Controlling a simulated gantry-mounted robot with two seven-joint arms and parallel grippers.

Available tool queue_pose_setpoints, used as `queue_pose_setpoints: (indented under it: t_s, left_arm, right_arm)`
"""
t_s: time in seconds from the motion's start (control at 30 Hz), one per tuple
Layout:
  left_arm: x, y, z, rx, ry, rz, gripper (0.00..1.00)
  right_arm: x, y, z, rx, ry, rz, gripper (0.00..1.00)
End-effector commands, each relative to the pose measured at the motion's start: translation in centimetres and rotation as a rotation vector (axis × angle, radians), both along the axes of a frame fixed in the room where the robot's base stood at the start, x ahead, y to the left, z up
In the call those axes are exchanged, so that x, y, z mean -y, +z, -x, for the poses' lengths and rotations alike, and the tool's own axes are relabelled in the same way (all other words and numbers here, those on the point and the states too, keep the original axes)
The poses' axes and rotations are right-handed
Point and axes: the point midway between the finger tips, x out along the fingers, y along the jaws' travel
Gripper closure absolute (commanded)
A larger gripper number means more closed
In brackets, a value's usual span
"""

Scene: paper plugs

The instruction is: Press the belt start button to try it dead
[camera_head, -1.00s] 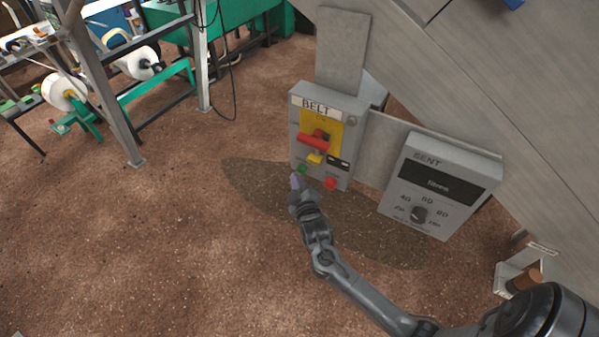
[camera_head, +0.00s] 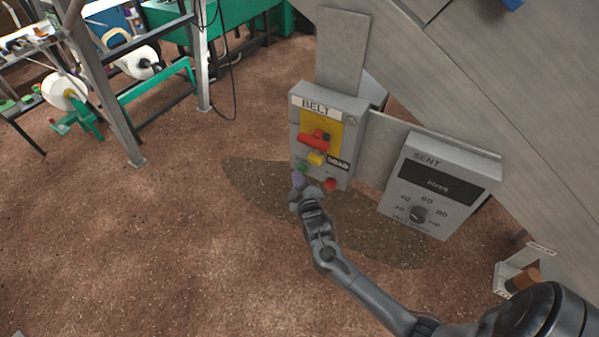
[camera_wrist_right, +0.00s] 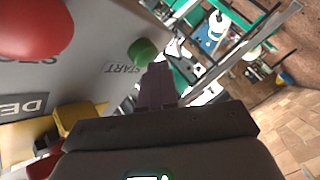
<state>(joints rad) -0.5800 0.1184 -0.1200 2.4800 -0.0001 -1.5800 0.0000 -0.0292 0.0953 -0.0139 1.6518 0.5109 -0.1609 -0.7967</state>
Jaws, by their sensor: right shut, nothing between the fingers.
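The grey BELT box (camera_head: 300,130) hangs at the centre of the head view. On it are a yellow plate with a red handle (camera_head: 313,142), a yellow piece below it, and a small dark display (camera_head: 338,163) that seems to read DEAD. The green start button (camera_head: 300,168) is at lower left, the red stop button (camera_head: 330,183) to its right. The wrist view shows the green button (camera_wrist_right: 142,52) beside the word START. My right gripper (camera_head: 297,180) is shut and empty, its tips (camera_wrist_right: 157,78) right by the green button; I cannot tell whether they touch. My left gripper is out of view.
A grey SENT box (camera_head: 440,185) with a display and dial stands right of the BELT box. A sloping grey metal structure (camera_head: 450,85) fills the upper right. A steel and green frame with white rolls (camera_head: 140,62) is at upper left. Brown floor lies open between.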

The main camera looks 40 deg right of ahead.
Motion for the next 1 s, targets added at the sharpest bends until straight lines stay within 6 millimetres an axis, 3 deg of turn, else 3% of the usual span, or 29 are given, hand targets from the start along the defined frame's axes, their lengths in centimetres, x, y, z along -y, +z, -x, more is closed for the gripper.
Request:
queue_pose_setpoints:
  t_s: [1.0]
  left_arm:
    - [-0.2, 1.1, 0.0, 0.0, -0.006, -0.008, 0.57]
  right_arm:
    - [-1.8, 0.0, 0.6, -0.001, -0.001, 0.0, 1.0]
